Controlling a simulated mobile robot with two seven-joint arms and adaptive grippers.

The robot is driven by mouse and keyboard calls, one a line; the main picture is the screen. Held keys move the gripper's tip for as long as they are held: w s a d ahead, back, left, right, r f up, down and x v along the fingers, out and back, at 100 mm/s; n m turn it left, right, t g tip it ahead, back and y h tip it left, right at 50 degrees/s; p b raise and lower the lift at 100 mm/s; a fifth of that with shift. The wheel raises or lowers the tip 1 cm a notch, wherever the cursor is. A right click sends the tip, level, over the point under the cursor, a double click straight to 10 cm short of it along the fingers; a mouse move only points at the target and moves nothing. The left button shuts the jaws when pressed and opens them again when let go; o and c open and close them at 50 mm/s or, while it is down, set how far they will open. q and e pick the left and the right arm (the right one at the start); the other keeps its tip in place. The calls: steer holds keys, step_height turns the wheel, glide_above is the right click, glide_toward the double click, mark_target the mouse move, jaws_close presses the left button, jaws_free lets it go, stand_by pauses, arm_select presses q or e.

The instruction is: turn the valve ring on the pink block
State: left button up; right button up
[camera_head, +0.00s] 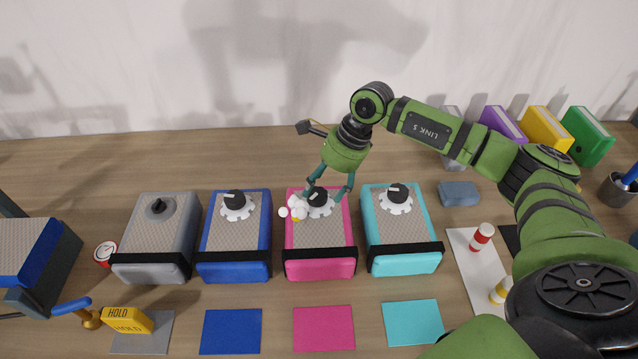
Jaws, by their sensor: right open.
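The pink block (319,242) stands in the row of blocks, between the blue and the cyan one. Its valve (318,208) is a black knob on a white toothed ring on the block's top, partly hidden by my gripper. My right gripper (328,197) reaches down over the valve from above, its green fingers spread open on either side of the knob. Whether the fingers touch the ring I cannot tell. A small white piece with a yellowish part (295,208) is at the ring's left, beside the left finger. My left gripper is not in view.
The blue block (234,242) and cyan block (400,230) stand close on either side, with a grey block (158,240) further left. Coloured mats (323,328) lie in front. A yellow HOLD sign (128,320), a white tray (470,262) and several binders (545,129) stand around.

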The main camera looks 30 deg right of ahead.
mark_target(318, 193)
steer(key=shift+w+d+p+x, duration=0.1)
steer(key=shift+w+p+x, duration=0.1)
steer(key=shift+x, duration=0.55)
steer(key=shift+w+d+p+x, duration=0.1)
steer(key=shift+p+x, duration=0.05)
steer(key=shift+x, duration=0.6)
steer(key=shift+s, duration=0.1)
steer(key=c, duration=1.1)
steer(key=shift+r, duration=0.15)
